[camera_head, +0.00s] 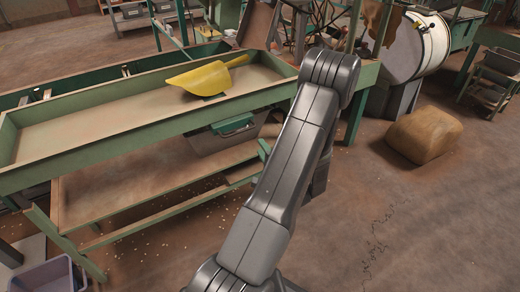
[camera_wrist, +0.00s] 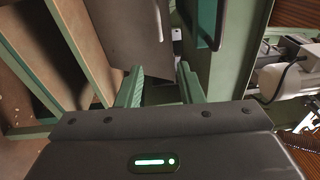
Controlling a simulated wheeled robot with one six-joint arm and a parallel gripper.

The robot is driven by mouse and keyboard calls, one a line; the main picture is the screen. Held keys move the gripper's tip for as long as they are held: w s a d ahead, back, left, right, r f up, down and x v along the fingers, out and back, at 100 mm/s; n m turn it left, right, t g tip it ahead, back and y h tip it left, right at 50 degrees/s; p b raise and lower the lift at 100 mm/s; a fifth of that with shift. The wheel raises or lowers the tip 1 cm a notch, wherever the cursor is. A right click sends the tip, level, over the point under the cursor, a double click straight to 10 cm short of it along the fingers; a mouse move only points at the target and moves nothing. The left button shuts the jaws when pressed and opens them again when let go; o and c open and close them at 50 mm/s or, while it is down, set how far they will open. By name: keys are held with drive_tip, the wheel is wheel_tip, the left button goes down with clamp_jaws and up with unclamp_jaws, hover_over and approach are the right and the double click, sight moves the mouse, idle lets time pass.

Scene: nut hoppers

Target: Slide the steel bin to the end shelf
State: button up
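The steel bin (camera_head: 200,143) is a grey box on the lower level of the green bench, below the trough, with a green handle (camera_head: 232,123) on its near side. My arm passes in front of its right side. In the wrist view, a grey panel (camera_wrist: 125,35), which looks like the bin's wall, lies ahead, with a green bar like its handle (camera_wrist: 208,28) to the right. My gripper (camera_wrist: 160,88) has its two green fingers apart with nothing held between them. In the head view my arm mostly hides the gripper. The end shelf cannot be made out for certain.
A yellow scoop (camera_head: 205,78) lies in the long trough (camera_head: 90,113) above the bin. Green bench legs and rails (camera_head: 150,213) frame the lower shelf (camera_head: 120,192). A brown sack (camera_head: 424,135) lies on the floor at right. A purple crate (camera_head: 45,277) stands at lower left.

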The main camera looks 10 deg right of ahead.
drive_tip(key=b+x, duration=0.2)
drive_tip(key=x, duration=1.1)
drive_tip(key=shift+w+a, duration=0.15)
drive_tip(key=shift+w, duration=0.2)
drive_tip(key=shift+c, duration=0.4)
clamp_jaws()
idle(0.8)
